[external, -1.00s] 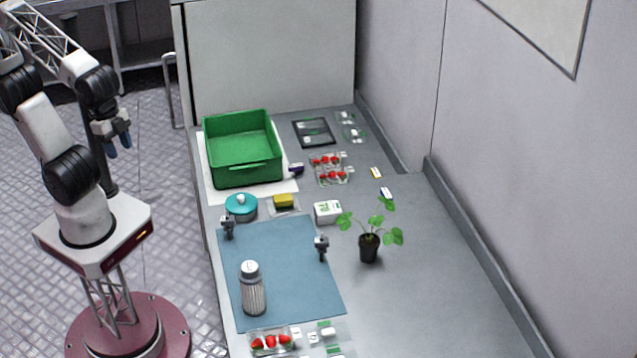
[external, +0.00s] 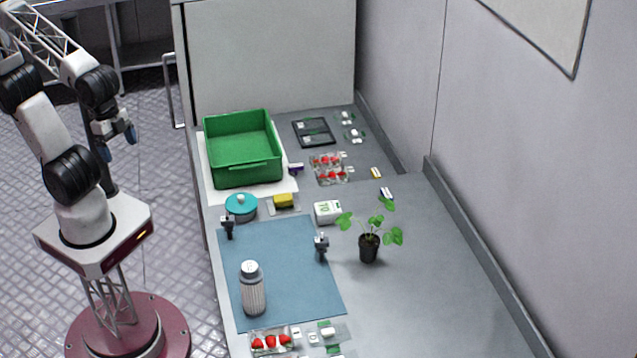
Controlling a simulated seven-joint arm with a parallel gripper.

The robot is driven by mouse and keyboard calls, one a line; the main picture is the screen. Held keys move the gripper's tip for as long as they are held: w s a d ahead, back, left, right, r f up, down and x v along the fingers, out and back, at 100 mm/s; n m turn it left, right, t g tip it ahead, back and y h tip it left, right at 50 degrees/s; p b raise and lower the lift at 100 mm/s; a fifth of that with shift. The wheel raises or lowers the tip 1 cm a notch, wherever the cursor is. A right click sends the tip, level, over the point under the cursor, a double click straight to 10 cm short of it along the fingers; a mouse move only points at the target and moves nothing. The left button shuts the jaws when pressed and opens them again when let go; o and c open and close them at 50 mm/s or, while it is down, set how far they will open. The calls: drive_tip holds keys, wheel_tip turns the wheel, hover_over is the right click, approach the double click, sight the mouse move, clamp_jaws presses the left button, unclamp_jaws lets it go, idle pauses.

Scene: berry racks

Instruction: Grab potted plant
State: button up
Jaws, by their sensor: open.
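The potted plant (external: 369,246) stands upright on the grey counter, right of the blue mat. It has a small black pot and several green leaves on thin stems. My gripper (external: 118,150) hangs at the upper left, over the floor and left of the counter. It is open, with blue fingertips and nothing between them. It is far from the plant, with the blue mat and the green crate side of the counter between them.
A green crate (external: 243,176), a teal lidded pot (external: 241,207), a grey shaker bottle (external: 252,290) on the blue mat (external: 290,285) and berry packs (external: 328,168) stand on the counter. A wall runs along its right. Counter right of the plant is clear.

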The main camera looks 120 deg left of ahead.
drive_tip(key=shift+w, duration=0.1)
drive_tip(key=w+a+r+m+g+y, duration=0.1)
drive_tip(key=w+a+r+m+y, duration=0.1)
drive_tip(key=w, duration=0.6)
drive_tip(key=w+a+r+m+g+y, duration=0.1)
drive_tip(key=w+a+m, duration=0.1)
drive_tip(key=w, duration=0.6)
drive_tip(key=m+g+y, duration=0.2)
drive_tip(key=m+y, duration=0.5)
drive_tip(key=m, duration=0.2)
hover_over(366, 245)
drive_tip(key=s+d, duration=0.3)
drive_tip(key=s, duration=0.4)
drive_tip(key=s+d, duration=0.4)
drive_tip(key=s, duration=0.3)
wheel_tip(366, 245, down, 9)
drive_tip(key=w+f+m+y, duration=0.1)
drive_tip(key=w+f, duration=0.2)
drive_tip(key=w, duration=0.1)
drive_tip(key=w+a+f+m+y, duration=0.1)
drive_tip(key=w+f, duration=0.3)
drive_tip(key=w, duration=0.1)
drive_tip(key=w+a+f+m+y, duration=0.1)
drive_tip(key=w+f, duration=0.2)
drive_tip(key=w, duration=0.2)
drive_tip(key=shift+f+y, duration=0.3)
drive_tip(key=shift+w+f+m, duration=0.25)
drive_tip(key=shift+m, duration=0.05)
drive_tip(key=shift+x, duration=1.3)
